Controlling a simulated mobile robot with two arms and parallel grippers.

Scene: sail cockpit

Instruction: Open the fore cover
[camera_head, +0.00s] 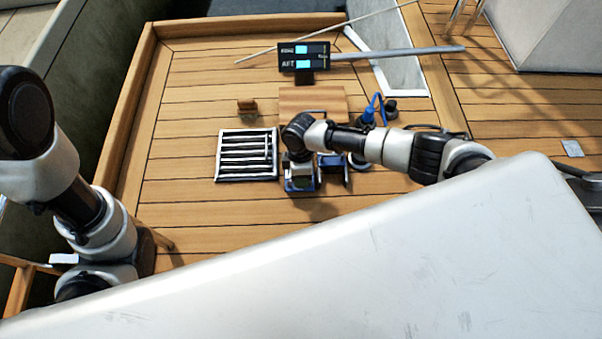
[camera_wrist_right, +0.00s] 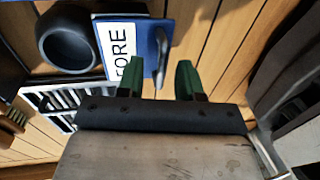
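The fore cover (camera_wrist_right: 144,70) is a blue plate with a white label reading FORE, at the top middle of the right wrist view. A dark upright handle (camera_wrist_right: 163,50) stands at its right side. My right gripper (camera_wrist_right: 158,80) has its two green fingers apart, with nothing held between them. The handle shows in line with the gap, beyond the fingertips; I cannot tell how far. In the head view the right gripper (camera_head: 316,178) is low over the deck and hides most of the cover. The left arm is at the left edge; its gripper is not visible.
A black-and-white slatted grate (camera_head: 247,155) lies left of the right gripper. A dark round cup (camera_wrist_right: 68,38) is beside the cover. A display box (camera_head: 304,56) reading FORE and AFT stands behind, near a wooden board (camera_head: 300,98). A large white surface (camera_head: 330,275) fills the front.

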